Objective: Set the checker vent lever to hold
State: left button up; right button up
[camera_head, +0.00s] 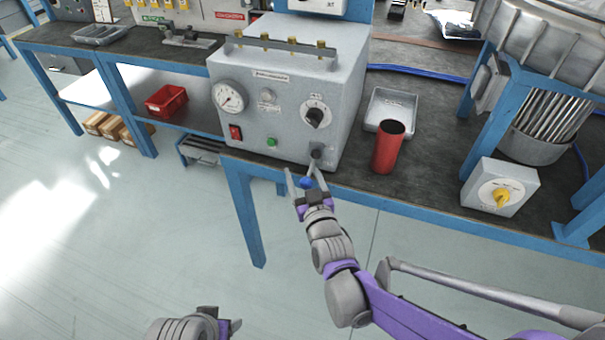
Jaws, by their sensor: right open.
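The checker is a grey box (260,112) on the bench, with a dial gauge (229,97), a black rotary knob (317,117), a red switch (236,133) and a green button (272,142) on its front. A small dark fitting (316,153) sits at its lower right. That gripper is open at the bench's front edge. My left gripper (226,322) is low at the bottom edge, partly cut off.
A red cylinder (388,148) and a grey tray (408,102) stand right of the checker. A grey box with a yellow knob (501,197) sits farther right. A red bin (166,101) is on the left lower shelf. The floor in front is clear.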

grip_shut()
jog(key=shift+r, duration=0.1)
dwell(1.2)
